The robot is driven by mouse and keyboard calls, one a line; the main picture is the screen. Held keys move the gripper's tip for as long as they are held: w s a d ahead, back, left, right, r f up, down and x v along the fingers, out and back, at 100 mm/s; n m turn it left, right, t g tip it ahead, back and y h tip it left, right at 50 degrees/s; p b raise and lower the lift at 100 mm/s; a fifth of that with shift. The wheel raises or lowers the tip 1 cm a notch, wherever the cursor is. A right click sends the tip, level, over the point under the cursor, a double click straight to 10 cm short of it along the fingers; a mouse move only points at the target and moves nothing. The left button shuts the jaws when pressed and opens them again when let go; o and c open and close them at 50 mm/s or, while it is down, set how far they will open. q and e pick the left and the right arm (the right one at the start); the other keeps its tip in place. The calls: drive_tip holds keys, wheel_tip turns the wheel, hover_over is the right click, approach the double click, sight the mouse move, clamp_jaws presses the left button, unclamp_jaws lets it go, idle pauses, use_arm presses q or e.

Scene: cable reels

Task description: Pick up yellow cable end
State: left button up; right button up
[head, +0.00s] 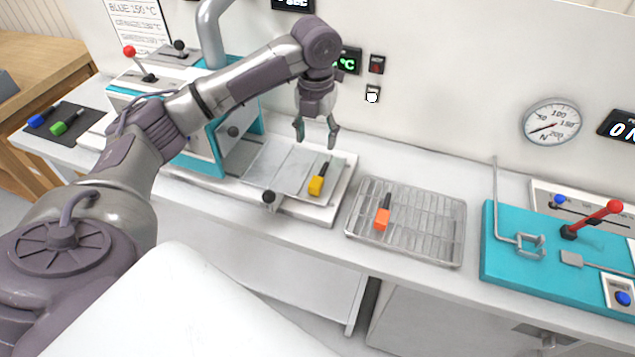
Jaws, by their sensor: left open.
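The yellow cable end (316,186) lies on a metal plate (280,162) at the front of the teal and white machine. Its black stem points up and to the right in the head view. My left gripper (315,143) hangs above the back part of the plate with its fingers apart and empty. Its fingertips show a little above and behind the yellow cable end, not touching it. My right gripper is not in the head view.
An orange cable end (382,219) lies on a wire rack (430,225) to the right. A teal press (510,275) with a red-knobbed lever stands further right. Blue (42,116) and green (68,123) cable ends lie on a dark mat at far left. A black-knobbed handle (268,197) stands by the plate's front edge.

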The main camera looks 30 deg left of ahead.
use_arm(q)
drive_tip(key=p, duration=0.2)
hover_over(317, 179)
wheel_tip(317, 179, down, 8)
drive_tip(key=shift+a+f, duration=0.1)
drive_tip(key=shift+a, duration=0.05)
wheel_tip(317, 179, down, 5)
drive_tip(key=shift+w+r+p, duration=0.1)
drive_tip(key=shift+p, duration=0.7)
drive_tip(key=shift+f, duration=0.25)
clamp_jaws()
